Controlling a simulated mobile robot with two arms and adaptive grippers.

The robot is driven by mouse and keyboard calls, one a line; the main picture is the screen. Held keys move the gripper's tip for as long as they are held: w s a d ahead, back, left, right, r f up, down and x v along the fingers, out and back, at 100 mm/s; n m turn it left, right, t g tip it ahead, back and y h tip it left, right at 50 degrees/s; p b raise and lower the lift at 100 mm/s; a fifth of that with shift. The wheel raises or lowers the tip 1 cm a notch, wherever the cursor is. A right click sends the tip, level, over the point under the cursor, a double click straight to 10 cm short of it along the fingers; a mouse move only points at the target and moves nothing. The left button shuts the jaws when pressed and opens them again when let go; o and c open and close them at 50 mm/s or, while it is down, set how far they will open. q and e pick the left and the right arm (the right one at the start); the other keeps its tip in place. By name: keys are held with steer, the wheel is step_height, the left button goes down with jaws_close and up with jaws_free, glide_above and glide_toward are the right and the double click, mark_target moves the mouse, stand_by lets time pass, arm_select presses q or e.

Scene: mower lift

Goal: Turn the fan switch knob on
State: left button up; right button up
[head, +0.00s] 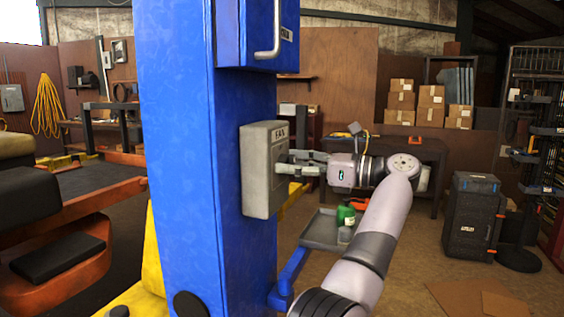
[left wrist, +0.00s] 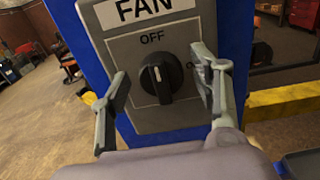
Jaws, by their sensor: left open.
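The grey fan switch box (head: 258,175) is fixed to the side of the blue column and has a FAN label. In the left wrist view, its black knob (left wrist: 161,79) is in the middle of the box face (left wrist: 200,28), below the word OFF. The knob's white mark points up toward OFF. My left gripper (head: 283,164) is at the front of the box. In the left wrist view, its open fingers (left wrist: 160,75) stand on either side of the knob with a gap on each side. The knob is hidden in the head view. My right gripper is not in view.
The blue column (head: 178,150) stands just left of the box. A grey tray (head: 318,236) with a green bottle (head: 346,212) is below my left arm. An orange mower (head: 75,270) is at the left. A black case (head: 472,215) stands on the floor at the right.

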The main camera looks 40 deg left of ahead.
arm_select(q)
steer(key=shift+w+d, duration=0.1)
steer(key=shift+d, duration=0.1)
steer(key=shift+c, duration=0.9)
steer(key=c, duration=0.9)
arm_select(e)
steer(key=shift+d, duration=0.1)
